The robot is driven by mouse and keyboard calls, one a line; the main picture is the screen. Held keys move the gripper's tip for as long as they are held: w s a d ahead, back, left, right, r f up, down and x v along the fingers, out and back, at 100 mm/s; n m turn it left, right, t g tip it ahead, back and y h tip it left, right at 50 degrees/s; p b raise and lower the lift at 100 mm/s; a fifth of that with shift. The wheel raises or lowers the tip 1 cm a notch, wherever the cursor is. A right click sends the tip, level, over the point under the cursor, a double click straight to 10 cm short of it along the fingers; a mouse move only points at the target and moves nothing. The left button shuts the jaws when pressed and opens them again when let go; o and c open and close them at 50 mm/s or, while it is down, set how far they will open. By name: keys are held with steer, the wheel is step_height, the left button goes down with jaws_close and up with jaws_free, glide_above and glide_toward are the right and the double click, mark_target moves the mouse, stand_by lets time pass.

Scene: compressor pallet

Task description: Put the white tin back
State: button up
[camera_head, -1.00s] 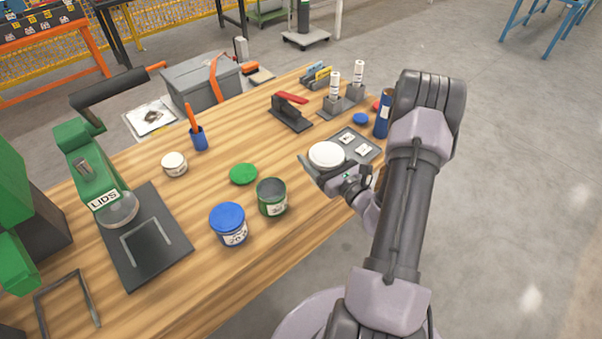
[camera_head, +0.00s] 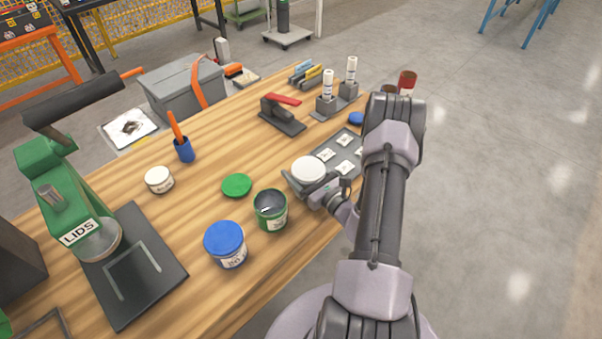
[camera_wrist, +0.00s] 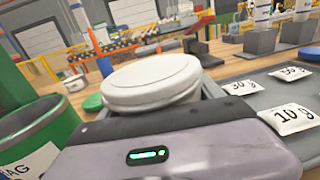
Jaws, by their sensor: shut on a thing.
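A round white tin (camera_head: 309,168) with a white lid is held upright between the jaws of my gripper (camera_head: 312,187), near the right edge of the wooden table. It fills the middle of the wrist view (camera_wrist: 152,82), and its lower part is hidden by my gripper. I cannot tell whether its base touches the table. A grey tray (camera_head: 322,140) with several white sachets lies just beyond and right of it. A smaller white tin (camera_head: 159,180) stands apart on the left part of the table.
An open green tin (camera_head: 270,211) stands close left of my gripper, with a blue-lidded tin (camera_head: 226,245) in front and a green lid (camera_head: 237,185) behind. A lid press (camera_head: 75,215), blue pen cup (camera_head: 184,151) and red-handled stapler-like tool (camera_head: 282,115) stand farther off.

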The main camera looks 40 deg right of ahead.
steer(key=shift+r, duration=0.1)
steer(key=o, duration=1.6)
steer(key=shift+c, duration=0.2)
steer(key=s, duration=0.4)
steer(key=s+p, duration=0.1)
steer(key=s, duration=0.3)
steer(key=s+p, duration=0.1)
steer(key=s, duration=0.2)
steer(key=shift+s+a, duration=0.25)
steer(key=shift+s, duration=0.25)
